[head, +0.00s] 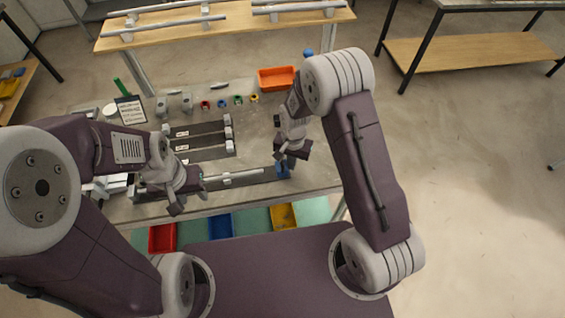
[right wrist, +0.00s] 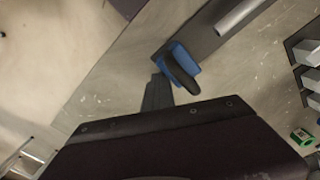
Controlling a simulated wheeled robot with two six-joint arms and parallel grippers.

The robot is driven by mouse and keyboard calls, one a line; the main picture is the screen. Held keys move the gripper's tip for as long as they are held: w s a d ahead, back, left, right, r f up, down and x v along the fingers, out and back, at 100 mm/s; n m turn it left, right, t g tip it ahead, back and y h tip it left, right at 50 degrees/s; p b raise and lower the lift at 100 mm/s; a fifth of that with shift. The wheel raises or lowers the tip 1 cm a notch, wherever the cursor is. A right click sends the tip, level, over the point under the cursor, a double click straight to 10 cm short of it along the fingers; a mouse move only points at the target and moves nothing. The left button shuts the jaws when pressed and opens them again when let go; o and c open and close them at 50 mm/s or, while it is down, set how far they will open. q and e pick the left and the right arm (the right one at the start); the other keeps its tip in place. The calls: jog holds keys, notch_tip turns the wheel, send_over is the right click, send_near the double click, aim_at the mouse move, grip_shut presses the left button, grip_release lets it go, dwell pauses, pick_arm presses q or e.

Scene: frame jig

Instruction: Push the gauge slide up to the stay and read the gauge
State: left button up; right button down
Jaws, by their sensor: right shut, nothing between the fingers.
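The blue gauge slide (head: 282,170) sits at the right end of a long dark jig base (head: 262,176). It also shows in the right wrist view (right wrist: 184,58), partly covered by a dark rounded part. A light grey tube (head: 240,176), apparently the stay, lies along the base to the left of the slide; its end (right wrist: 236,14) shows in the right wrist view, apart from the slide. My right gripper (head: 287,157) is shut and empty, right at the slide; I cannot tell whether they touch. My left gripper (head: 188,198) is at the tube's left end; its finger gap is unclear. I cannot make out a gauge reading.
Dark racks with grey bars (head: 200,137) lie behind the jig. Several small coloured parts (head: 222,103) and an orange tray (head: 276,78) stand farther back. Red, blue and yellow bins (head: 162,238) are below the front edge.

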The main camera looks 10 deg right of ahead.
aim_at(278, 166)
jog(key=shift+s+a, duration=0.15)
jog(key=shift+a, duration=2.3)
jog(key=r+p, duration=0.1)
jog(key=d+r+p, duration=0.1)
jog(key=shift+d+r+p, duration=0.2)
jog(key=shift+r+p, duration=0.1)
jog(key=shift+r, duration=0.05)
jog(key=shift+d+r+p, duration=0.4)
jog(key=shift+r+p, duration=0.1)
jog(key=shift+r, duration=0.1)
jog(key=shift+d+r+p, duration=0.4)
jog(key=shift+r+p, duration=0.1)
jog(key=shift+r, duration=0.1)
jog(key=shift+f, duration=0.1)
